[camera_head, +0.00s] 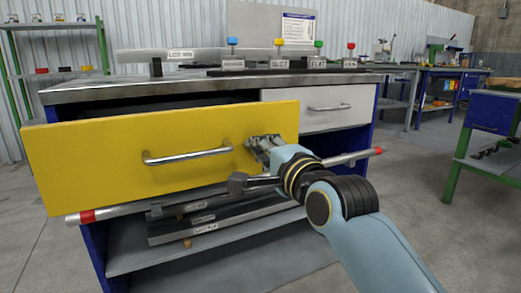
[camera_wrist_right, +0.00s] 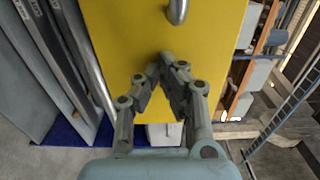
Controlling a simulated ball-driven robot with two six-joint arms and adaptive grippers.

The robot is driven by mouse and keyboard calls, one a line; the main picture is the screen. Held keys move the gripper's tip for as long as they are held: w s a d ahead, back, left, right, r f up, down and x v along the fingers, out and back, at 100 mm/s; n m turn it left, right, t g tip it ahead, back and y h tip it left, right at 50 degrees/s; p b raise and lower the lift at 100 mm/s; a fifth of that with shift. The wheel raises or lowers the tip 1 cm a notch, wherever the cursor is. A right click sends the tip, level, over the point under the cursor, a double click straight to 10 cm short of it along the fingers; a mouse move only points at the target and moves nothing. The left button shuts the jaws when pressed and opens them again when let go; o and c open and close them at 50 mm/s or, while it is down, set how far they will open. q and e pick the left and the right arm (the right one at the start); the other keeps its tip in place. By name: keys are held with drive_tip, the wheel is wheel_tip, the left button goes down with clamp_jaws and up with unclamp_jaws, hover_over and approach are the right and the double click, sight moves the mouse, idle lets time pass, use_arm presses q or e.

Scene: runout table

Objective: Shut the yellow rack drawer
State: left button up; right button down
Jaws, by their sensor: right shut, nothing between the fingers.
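The yellow drawer (camera_head: 95,150) is pulled out of the left side of the bench, with a dark gap behind its front panel. Its silver bar handle (camera_head: 187,156) is in the middle of the panel. My right gripper (camera_head: 257,146) is at the right part of the yellow front, to the right of the handle. In the right wrist view the gripper (camera_wrist_right: 168,66) is shut and empty, its fingertips at the yellow panel (camera_wrist_right: 120,40); I cannot tell if they touch. The handle end (camera_wrist_right: 178,12) shows beyond the fingertips. My left gripper is not in view.
A white drawer (camera_head: 315,118) to the right sits flush in the bench. The bench top (camera_head: 200,88) carries a rail with labelled blocks and coloured knobs. A bar with red ends (camera_head: 88,216) runs below the drawer, above shelves with dark bars. Open floor lies in front.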

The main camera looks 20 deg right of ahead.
drive_tip(key=shift+w, duration=0.1)
